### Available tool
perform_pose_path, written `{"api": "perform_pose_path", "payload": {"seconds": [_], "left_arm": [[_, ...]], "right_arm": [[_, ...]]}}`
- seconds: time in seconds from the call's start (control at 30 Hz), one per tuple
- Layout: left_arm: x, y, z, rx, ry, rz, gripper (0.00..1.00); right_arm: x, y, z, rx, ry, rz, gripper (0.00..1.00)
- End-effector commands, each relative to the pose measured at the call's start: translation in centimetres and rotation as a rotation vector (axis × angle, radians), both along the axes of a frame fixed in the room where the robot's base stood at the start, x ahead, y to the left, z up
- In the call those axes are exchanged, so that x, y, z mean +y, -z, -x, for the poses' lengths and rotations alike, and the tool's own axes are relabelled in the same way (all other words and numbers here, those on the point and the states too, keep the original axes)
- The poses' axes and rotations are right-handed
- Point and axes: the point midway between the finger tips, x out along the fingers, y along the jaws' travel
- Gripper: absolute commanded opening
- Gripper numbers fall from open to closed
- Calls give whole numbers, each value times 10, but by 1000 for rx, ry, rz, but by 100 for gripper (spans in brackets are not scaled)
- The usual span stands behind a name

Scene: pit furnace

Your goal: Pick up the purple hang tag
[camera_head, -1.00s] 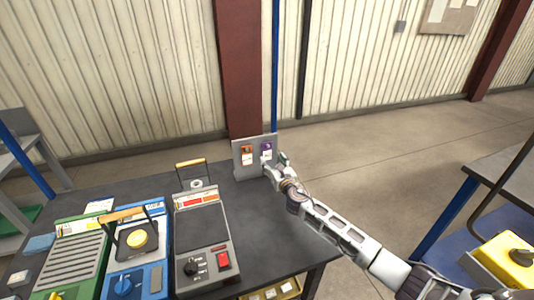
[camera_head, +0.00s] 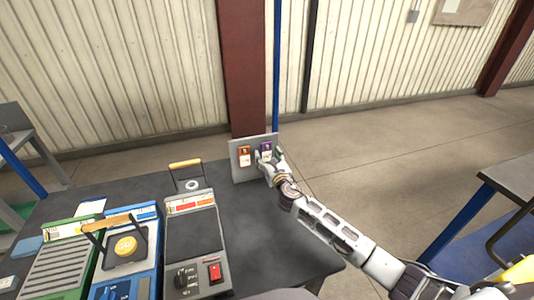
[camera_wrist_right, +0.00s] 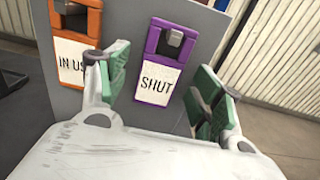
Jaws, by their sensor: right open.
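The purple hang tag (camera_wrist_right: 160,65) hangs on a hook on a grey upright board (camera_wrist_right: 122,24). Its white label reads "SHUT". In the head view the purple tag (camera_head: 266,148) shows on the right part of the board, partly covered by my right gripper (camera_head: 268,160). In the right wrist view my right gripper (camera_wrist_right: 160,88) is open, with one green-padded finger on each side of the tag's lower part. I cannot tell how deep the fingers reach. My left gripper is not in view.
An orange tag (camera_wrist_right: 75,50) hangs left of the purple one, close to my left-hand finger in the wrist view. The board stands at the back of a dark table (camera_head: 265,225). Several panel devices, including a grey one (camera_head: 193,250), stand on the table to the left.

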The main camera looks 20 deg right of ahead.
Motion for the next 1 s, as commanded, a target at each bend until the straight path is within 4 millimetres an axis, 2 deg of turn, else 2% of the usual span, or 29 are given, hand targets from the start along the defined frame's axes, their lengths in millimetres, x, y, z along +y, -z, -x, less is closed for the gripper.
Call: {"api": "perform_pose_path", "payload": {"seconds": [0.1,0.27,0.37,0.6,1.0], "left_arm": [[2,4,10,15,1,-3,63],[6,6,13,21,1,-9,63],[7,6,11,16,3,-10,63],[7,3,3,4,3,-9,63],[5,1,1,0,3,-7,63]], "right_arm": [[0,0,0,0,0,0,66],[0,0,0,0,0,0,66],[0,0,0,0,0,0,56],[0,0,0,0,0,0,25],[-1,0,0,0,0,0,24]]}}
